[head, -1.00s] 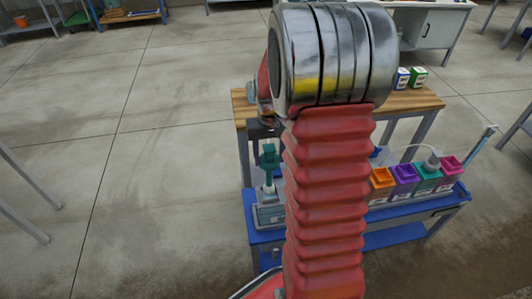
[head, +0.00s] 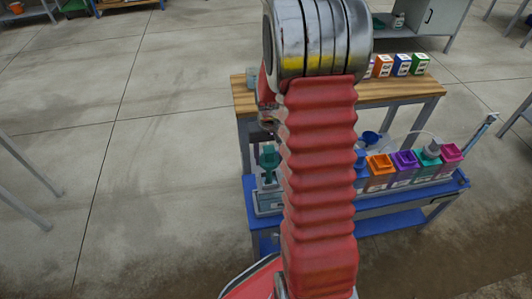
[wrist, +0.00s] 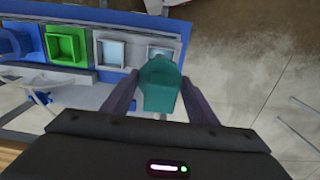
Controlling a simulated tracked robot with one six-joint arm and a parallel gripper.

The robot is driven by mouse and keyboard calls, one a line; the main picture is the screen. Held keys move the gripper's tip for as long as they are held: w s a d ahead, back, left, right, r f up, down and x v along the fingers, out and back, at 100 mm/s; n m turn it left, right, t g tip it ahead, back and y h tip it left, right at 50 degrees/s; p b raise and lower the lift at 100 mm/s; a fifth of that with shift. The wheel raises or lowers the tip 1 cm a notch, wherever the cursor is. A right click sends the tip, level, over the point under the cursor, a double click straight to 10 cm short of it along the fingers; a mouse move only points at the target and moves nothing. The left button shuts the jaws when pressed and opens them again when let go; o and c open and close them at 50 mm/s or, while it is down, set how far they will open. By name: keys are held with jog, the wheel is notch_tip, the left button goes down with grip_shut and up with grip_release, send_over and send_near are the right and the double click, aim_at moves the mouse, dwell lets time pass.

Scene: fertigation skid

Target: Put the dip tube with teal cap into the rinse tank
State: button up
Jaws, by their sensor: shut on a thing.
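The dip tube's teal cap (wrist: 161,84) is between the two dark fingers of my gripper (wrist: 160,98) in the wrist view, and the gripper is shut on it. In the head view the teal cap (head: 269,158) stands upright above a pale box (head: 268,203) at the left end of the blue skid. The tube below the cap is mostly hidden, so I cannot tell how far it is inside the box. In the wrist view a pale square opening (wrist: 159,54) lies just beyond the cap. I cannot tell for certain which container is the rinse tank.
A green-rimmed container (wrist: 67,46) and another pale opening (wrist: 111,51) lie left of the cap in the wrist view. In the head view, orange (head: 380,164), purple (head: 405,160) and pink (head: 451,153) containers stand right of my arm. A wooden bench (head: 400,92) stands behind.

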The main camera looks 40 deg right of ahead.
aim_at(269, 149)
jog(key=shift+f, duration=4.15)
jog(key=o, duration=1.5)
notch_tip(269, 149, up, 14)
jog(key=shift+f, duration=0.15)
